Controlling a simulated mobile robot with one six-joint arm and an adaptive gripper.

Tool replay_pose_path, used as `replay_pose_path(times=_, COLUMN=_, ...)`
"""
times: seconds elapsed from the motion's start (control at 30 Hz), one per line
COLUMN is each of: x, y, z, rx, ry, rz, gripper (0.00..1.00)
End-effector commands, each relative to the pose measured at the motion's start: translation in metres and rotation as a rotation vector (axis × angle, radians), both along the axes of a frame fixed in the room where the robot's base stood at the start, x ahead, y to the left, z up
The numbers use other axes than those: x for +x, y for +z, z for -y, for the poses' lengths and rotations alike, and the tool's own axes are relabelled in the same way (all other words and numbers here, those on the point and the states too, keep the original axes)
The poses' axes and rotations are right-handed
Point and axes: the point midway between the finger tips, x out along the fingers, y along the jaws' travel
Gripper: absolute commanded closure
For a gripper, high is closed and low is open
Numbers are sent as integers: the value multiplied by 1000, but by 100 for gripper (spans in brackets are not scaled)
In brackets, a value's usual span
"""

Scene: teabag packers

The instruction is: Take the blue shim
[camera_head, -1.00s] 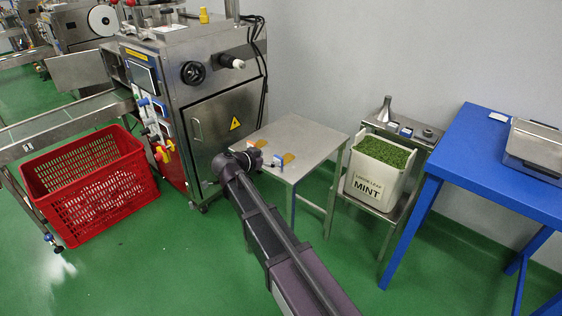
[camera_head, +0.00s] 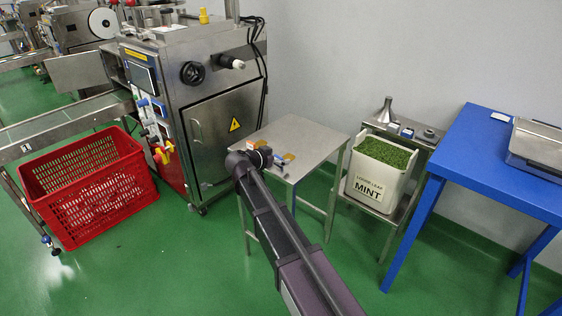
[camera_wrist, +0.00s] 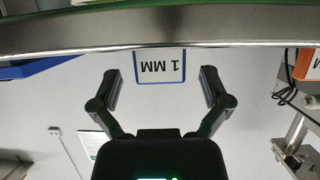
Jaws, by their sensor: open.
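The blue shim (camera_wrist: 160,68) shows in the wrist view as a white plate with a blue border. Its mark "1 MM" appears upside down, and its upper part is cut off by a steel edge. My gripper (camera_wrist: 161,87) is open, with one finger to each side of the shim and a gap on both sides. In the head view, my gripper (camera_head: 268,158) is low at the small steel table (camera_head: 308,138). A small blue and white piece beside it may be this shim, but the arm hides detail.
An orange-bordered plate (camera_wrist: 305,65) is at the right of the wrist view. In the head view, a mint bin (camera_head: 376,171) and a blue table (camera_head: 480,150) stand to the right. A steel machine (camera_head: 215,115) and a red crate (camera_head: 92,190) stand to the left.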

Motion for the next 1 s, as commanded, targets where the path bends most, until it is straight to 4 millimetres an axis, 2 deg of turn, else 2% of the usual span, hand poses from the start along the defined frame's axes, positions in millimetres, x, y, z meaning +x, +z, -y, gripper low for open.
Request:
replay_pose_path(times=0.2, x=0, y=0, z=0, rx=0, ry=0, rz=0, gripper=3)
replay_pose_path(times=0.27, x=0, y=0, z=0, rx=0, ry=0, rz=0, gripper=18)
replay_pose_path(times=0.47, x=0, y=0, z=0, rx=0, ry=-1, rz=0, gripper=77)
replay_pose_path(times=0.5, x=0, y=0, z=0, rx=0, ry=-1, rz=0, gripper=81)
replay_pose_path(times=1.0, x=0, y=3, z=0, rx=0, ry=-1, rz=-1, gripper=81)
